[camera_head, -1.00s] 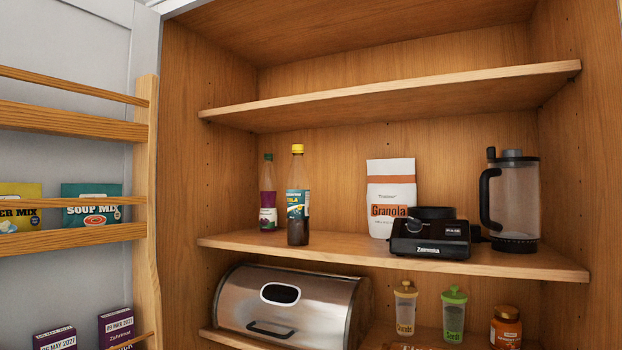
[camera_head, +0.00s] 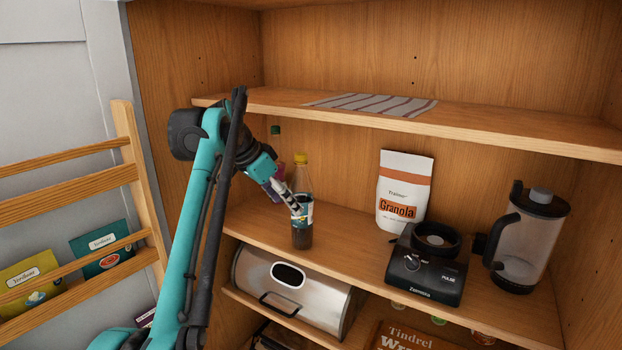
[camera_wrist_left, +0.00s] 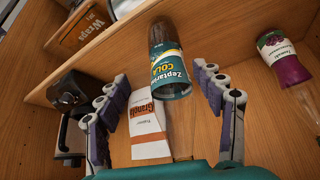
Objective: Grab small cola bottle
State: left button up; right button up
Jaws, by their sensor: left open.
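The small cola bottle (camera_head: 302,238) stands upright on the middle shelf, with a yellow cap, a teal label and dark liquid. My left gripper (camera_head: 287,202) is at its left side, overlapping the label in the head view. The left wrist view is turned over: the cola bottle (camera_wrist_left: 169,66) shows its "Zeptarian Cola" label at the gap between the spread fingers of the left gripper (camera_wrist_left: 162,88). The gripper is open; I cannot tell whether a finger touches the bottle. My right gripper is not in view.
A purple-label bottle (camera_wrist_left: 284,62) with a green cap (camera_head: 275,130) stands close by, partly hidden by my arm. A granola bag (camera_head: 404,190), black appliance (camera_head: 425,265) and jug (camera_head: 530,240) stand to the right. The upper shelf (camera_head: 480,126) is above; a bread bin (camera_head: 300,300) is below.

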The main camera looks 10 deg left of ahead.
pick_arm(q)
jog(key=w+d+f, duration=0.1)
jog(key=w+d+f+p, duration=0.1)
jog(key=w+f, duration=0.2)
jog(key=shift+w+d+f+p, duration=0.15)
jog(key=shift+w+d+p, duration=0.1)
jog(key=shift+d+p, duration=0.15)
jog(key=shift+s, duration=0.1)
jog(key=c, duration=0.3)
grip_shut()
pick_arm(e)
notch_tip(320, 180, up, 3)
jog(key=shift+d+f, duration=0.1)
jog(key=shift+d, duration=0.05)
